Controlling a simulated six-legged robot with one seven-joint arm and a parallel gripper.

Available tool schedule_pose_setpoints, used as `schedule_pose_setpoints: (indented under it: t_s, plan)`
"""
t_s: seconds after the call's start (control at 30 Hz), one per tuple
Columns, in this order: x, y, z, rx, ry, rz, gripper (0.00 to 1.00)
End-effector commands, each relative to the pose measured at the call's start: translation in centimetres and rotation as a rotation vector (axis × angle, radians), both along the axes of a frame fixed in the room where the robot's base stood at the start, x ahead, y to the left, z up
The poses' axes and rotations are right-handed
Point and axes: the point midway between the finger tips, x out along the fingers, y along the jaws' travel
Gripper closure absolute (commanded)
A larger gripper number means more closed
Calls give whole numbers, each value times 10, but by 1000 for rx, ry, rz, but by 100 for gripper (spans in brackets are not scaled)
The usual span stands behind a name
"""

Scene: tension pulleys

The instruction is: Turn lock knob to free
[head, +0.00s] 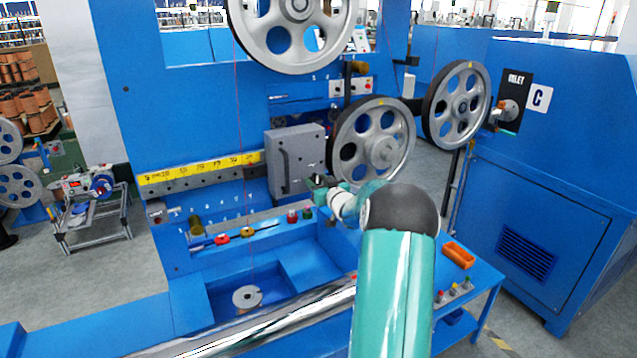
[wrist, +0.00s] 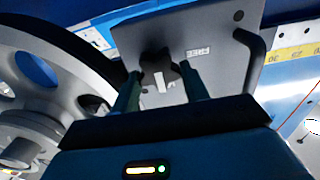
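The lock knob (wrist: 158,66) is a dark lobed knob on the face of a grey box, which shows in the wrist view (wrist: 228,18) and the head view (head: 293,155). A white mark shows just below the knob, and the printed word FREE (wrist: 199,51) appears upside down to its right. My gripper (wrist: 160,75) has one finger on each side of the knob, with the fingertips at its edges. I cannot tell whether they press on it. In the head view my gripper (head: 318,186) is at the box's lower right, and the knob is hidden.
A grey handle (wrist: 253,55) stands out from the box beside the knob. A large spoked pulley (head: 375,145) is close to my wrist on the right. A yellow scale (head: 200,168) runs left of the box.

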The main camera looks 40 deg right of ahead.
Motion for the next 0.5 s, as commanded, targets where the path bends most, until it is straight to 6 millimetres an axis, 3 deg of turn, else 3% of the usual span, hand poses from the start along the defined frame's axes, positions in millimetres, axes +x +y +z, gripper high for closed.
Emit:
schedule_pose_setpoints:
  t_s: [0.5]
  plan:
    - [0,1,1,-79,24,1,78]
